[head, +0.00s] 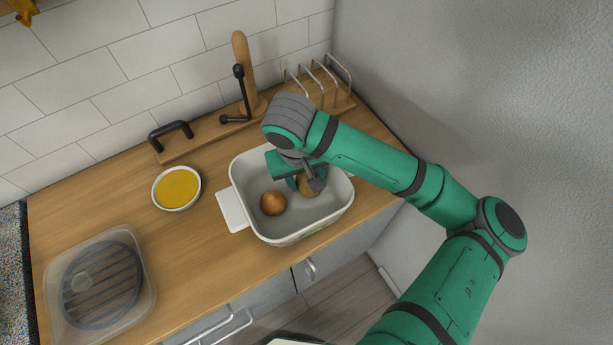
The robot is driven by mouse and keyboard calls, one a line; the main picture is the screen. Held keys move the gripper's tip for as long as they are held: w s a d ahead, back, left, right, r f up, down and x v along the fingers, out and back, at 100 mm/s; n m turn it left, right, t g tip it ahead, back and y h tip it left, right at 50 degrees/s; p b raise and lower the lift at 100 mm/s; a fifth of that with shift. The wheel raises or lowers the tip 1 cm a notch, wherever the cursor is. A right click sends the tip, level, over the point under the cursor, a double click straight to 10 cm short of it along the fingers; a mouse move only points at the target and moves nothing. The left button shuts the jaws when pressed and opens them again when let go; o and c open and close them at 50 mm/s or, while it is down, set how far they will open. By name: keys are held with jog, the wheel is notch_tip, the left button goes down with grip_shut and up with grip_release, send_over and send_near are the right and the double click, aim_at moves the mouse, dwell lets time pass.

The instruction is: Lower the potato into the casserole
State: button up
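The casserole (238,178) is a white, deep rectangular dish with side handles on the wooden counter. My gripper (305,183) reaches down into its right part from above. A light brown potato (308,189) shows between the fingers, inside the casserole's outline, partly hidden by them. The fingers appear closed on it. Whether the potato touches the casserole floor cannot be told from this view. A round, orange-brown item (273,203), perhaps an onion, lies on the casserole floor to the left of the potato.
A small bowl of yellow contents (177,188) stands left of the casserole. A grey wall is at right.

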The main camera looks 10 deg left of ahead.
aim_at(302, 186)
jog(key=o, duration=1.2)
jog(key=r, duration=0.3)
jog(key=s+r, duration=0.1)
jog(key=r, duration=0.3)
jog(key=a+r, duration=0.1)
jog(key=r, duration=0.2)
jog(key=shift+s+r, duration=0.3)
jog(key=shift+r, duration=0.05)
